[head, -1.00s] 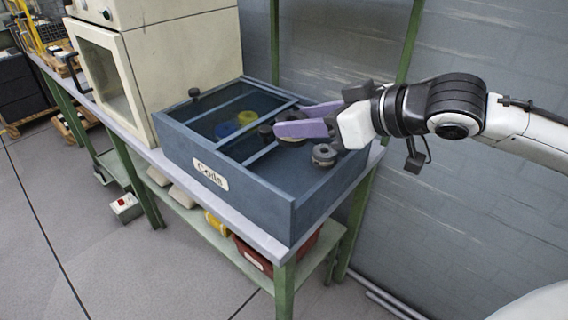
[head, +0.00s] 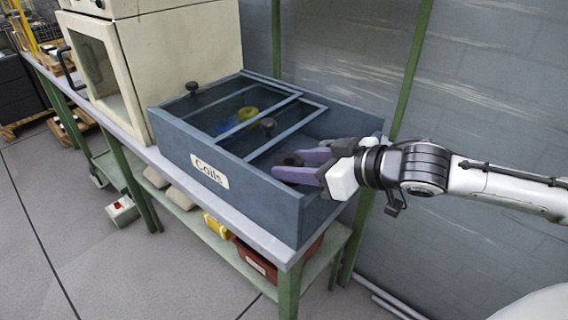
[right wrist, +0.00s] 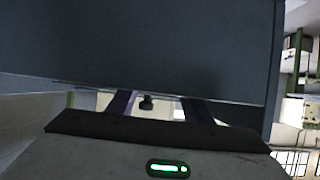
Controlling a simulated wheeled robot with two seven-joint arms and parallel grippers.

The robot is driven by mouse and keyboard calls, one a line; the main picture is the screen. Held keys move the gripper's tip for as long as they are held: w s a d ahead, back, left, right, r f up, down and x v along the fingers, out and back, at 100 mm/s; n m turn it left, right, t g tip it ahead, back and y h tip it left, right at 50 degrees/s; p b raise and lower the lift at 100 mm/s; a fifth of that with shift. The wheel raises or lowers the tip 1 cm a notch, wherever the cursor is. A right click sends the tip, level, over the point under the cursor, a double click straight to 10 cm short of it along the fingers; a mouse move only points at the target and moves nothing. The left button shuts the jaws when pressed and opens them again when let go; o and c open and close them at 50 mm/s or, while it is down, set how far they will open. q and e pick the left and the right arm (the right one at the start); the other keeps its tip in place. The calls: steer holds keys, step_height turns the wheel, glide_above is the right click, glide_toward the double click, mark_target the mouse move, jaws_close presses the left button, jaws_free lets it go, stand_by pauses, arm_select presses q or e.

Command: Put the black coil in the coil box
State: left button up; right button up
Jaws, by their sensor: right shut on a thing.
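The blue-grey coil box (head: 235,190), labelled "Coils", stands on the bench with its right part uncovered. My right gripper (head: 293,165) reaches into that uncovered part from the right, its purple fingers below the rim. It is shut on a dark round coil (head: 290,160), partly hidden between the fingers. In the right wrist view the fingers (right wrist: 157,107) stand apart with a small dark knob-like shape between them; I cannot tell what that is. My left gripper is in neither view.
Framed lid panels with black knobs (head: 268,124) cover the box's left part. A yellow coil (head: 248,114) and a blue coil (head: 225,126) show beneath. A cream cabinet (head: 185,60) stands left of the box. A green post (head: 412,70) rises behind.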

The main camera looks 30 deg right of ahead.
mark_target(284, 162)
steer(key=shift+w+a+r, duration=0.2)
steer(key=shift+w+a, duration=0.05)
steer(key=shift+w, duration=0.2)
steer(key=x, duration=0.2)
steer(key=shift+w+a+f, duration=0.15)
steer(key=shift+w, duration=0.1)
steer(key=shift+f, duration=0.2)
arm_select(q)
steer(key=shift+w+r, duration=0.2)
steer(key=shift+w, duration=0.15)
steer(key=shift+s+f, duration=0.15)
arm_select(e)
steer(key=shift+f, duration=0.35)
